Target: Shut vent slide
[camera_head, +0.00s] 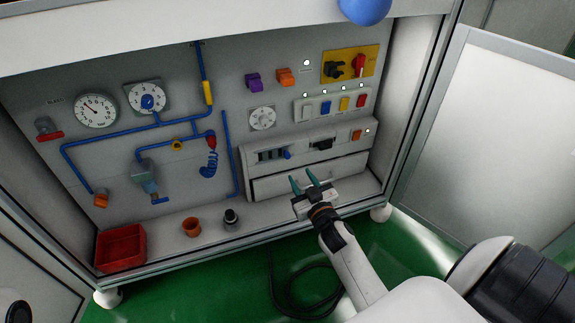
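The vent slide (272,155) is on the upper face of the grey box at the lower right of the panel. My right gripper (303,178) is in front of the box's lower drawer-like front, below and slightly right of the knob. Its two teal fingers are apart with nothing between them, and they appear clear of the knob. My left gripper is not in view.
A red bin (121,249), an orange pot (191,227) and a small dark-topped object (231,217) stand on the cabinet floor left of my gripper. Blue pipes (110,138) and gauges fill the left panel. An open door (490,140) stands at right.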

